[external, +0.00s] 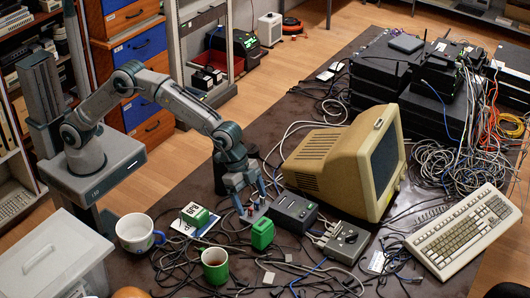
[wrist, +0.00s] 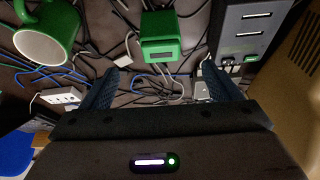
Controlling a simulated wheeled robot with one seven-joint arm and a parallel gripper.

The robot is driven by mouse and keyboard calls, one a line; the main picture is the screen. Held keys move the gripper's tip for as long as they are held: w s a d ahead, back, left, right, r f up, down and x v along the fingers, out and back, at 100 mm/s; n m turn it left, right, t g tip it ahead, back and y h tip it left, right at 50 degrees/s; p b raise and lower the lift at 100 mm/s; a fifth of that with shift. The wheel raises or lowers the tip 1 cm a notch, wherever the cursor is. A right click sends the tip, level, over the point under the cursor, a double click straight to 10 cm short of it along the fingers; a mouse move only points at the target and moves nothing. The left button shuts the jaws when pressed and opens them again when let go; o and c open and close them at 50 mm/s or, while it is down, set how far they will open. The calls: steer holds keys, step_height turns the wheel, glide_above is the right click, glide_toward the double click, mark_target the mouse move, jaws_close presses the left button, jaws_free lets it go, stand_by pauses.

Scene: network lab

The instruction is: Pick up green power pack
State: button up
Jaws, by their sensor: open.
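A green box (external: 262,233), the likely green power pack, stands on the dark table among cables. My gripper (external: 252,204) is low over the table, just behind the box in the external view. In the wrist view my gripper (wrist: 160,85) has its fingers wide apart, with only cables and table seen between them. It is apart from the box. A second small green block (external: 195,215) lies on a white card to the left.
A green mug (external: 215,265) stands left of the box, and a white mug (external: 138,232) farther left. A dark grey device (external: 294,211) stands close on the right, with the beige monitor (external: 330,160) behind it. Loose cables cover the table around the box.

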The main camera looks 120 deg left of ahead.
mark_target(259, 222)
steer(key=x, duration=0.7)
steer(key=shift+w+f+p, duration=0.1)
steer(key=shift+f+p, duration=0.3)
steer(key=shift+s+p+x, duration=0.15)
steer(key=shift+p+x, duration=0.2)
steer(key=shift+x, duration=1)
steer(key=shift+s+p+x, duration=0.15)
steer(key=shift+p+x, duration=0.15)
steer(key=shift+x, duration=1.1)
steer(key=shift+a+f, duration=0.1)
steer(key=shift+c, duration=0.3)
steer(key=c, duration=1.3)
